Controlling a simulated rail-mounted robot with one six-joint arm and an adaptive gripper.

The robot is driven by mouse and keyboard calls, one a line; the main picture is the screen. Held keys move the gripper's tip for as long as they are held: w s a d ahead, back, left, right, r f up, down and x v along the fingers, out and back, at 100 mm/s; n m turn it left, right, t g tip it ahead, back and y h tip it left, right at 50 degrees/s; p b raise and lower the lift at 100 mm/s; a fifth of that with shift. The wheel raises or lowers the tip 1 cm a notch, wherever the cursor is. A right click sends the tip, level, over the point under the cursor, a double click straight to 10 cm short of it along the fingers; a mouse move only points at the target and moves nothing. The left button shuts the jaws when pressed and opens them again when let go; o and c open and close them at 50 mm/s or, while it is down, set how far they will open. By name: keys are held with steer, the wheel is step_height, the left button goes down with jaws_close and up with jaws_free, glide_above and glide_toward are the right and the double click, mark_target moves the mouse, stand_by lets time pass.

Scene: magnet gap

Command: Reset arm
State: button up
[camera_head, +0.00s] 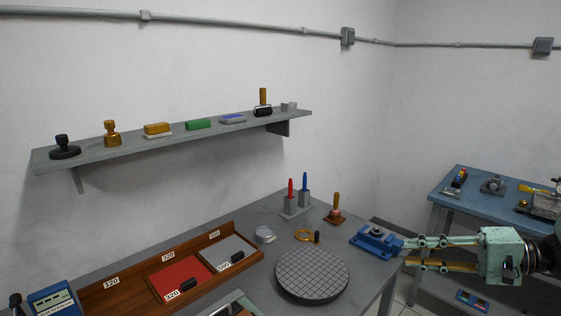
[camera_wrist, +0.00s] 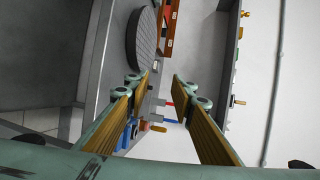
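My gripper (camera_head: 410,253) is at the right of the head view, pointing left, level with the front right corner of the grey bench (camera_head: 352,279). Its two fingers are apart with nothing between them. In the wrist view, my gripper (camera_wrist: 163,76) also shows an empty gap between the tan finger pads. A blue vise (camera_head: 376,241) sits on the bench corner, close to the fingertips in the head view. I cannot tell the exact distance between them.
The bench holds a round gridded plate (camera_head: 312,274), a wooden tray (camera_head: 131,288), a pen stand (camera_head: 296,207) and a wooden-handled tool (camera_head: 335,208). A wall shelf (camera_head: 200,139) carries stamps and blocks. A blue table (camera_head: 470,205) stands at the right.

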steer(key=s+a+r+n+g+h, duration=0.25)
steer(key=s+a+r, duration=0.25)
steer(key=s+a, duration=0.4)
steer(key=s+a+r+n+g+h, duration=0.2)
steer(key=s+a+r+g+h, duration=0.3)
steer(key=s+a, duration=0.45)
steer(key=s+d+r+t+h, duration=0.1)
steer(key=s+r+t+h, duration=0.1)
steer(key=s, duration=0.6)
steer(key=s+d+r+n+t+h, duration=0.1)
steer(key=s+d+r+t+h, duration=0.1)
steer(key=s, duration=0.7)
steer(key=shift+r+t+h+p, duration=0.3)
steer(key=shift+r+t+h, duration=0.35)
steer(key=shift+r+h, duration=0.85)
